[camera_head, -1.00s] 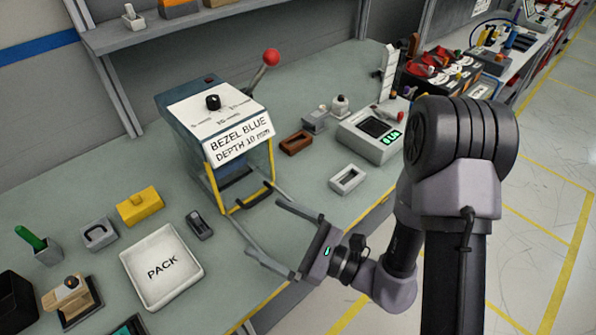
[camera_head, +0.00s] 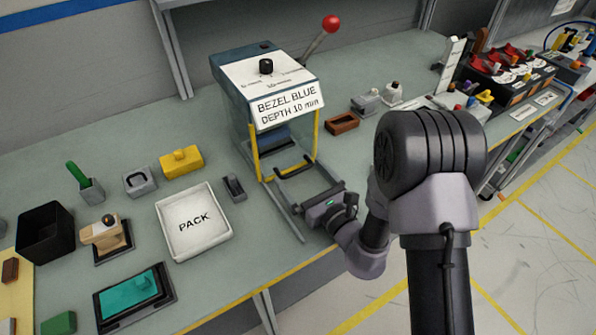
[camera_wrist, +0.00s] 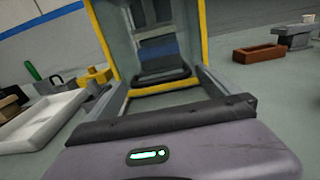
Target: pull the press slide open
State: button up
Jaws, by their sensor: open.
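The press (camera_head: 262,85) stands on the bench, blue-grey with a white top panel, a yellow front frame and a sign reading "BEZEL BLUE DEPTH 10 mm". A dark handle bar (camera_head: 294,171) of its slide shows low at the front opening. In the wrist view, a dark bar (camera_wrist: 160,78) lies across the opening, with something blue behind it inside. My gripper (camera_head: 287,174) is open, with its long fingers reaching toward the press on either side of the handle area. Nothing is held. I cannot tell whether the fingers touch the handle.
A white PACK tray (camera_head: 193,221) and a small dark grey item (camera_head: 234,188) lie left of my gripper.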

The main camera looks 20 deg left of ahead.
jog(key=shift+x, duration=1.1)
jog(key=shift+c, duration=0.2)
jog(key=c, duration=1.7)
